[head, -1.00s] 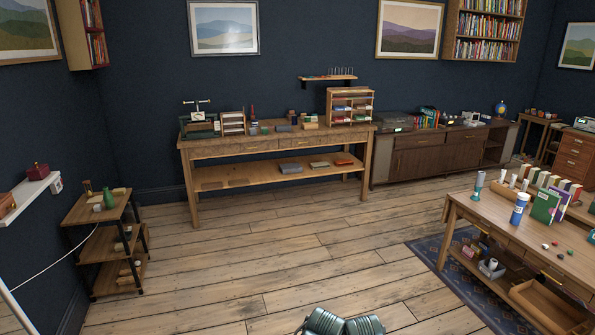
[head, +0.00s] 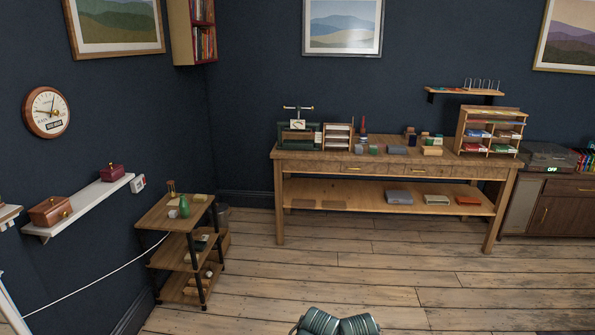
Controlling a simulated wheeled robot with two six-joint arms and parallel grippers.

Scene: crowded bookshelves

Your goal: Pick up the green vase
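A small green vase (head: 184,206) stands upright on the top shelf of a small wooden shelf unit (head: 160,211) at the left of the head view. A few small items stand beside it on the same top. Neither of my grippers shows in the head view. Only a green-grey part of my own body shows at the bottom centre, well away from the vase.
A white wall shelf (head: 88,208) with small boxes is left of the unit, and a cable hangs below it. A long wooden workbench (head: 290,155) stands along the back wall. The plank floor (head: 300,275) in front is clear.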

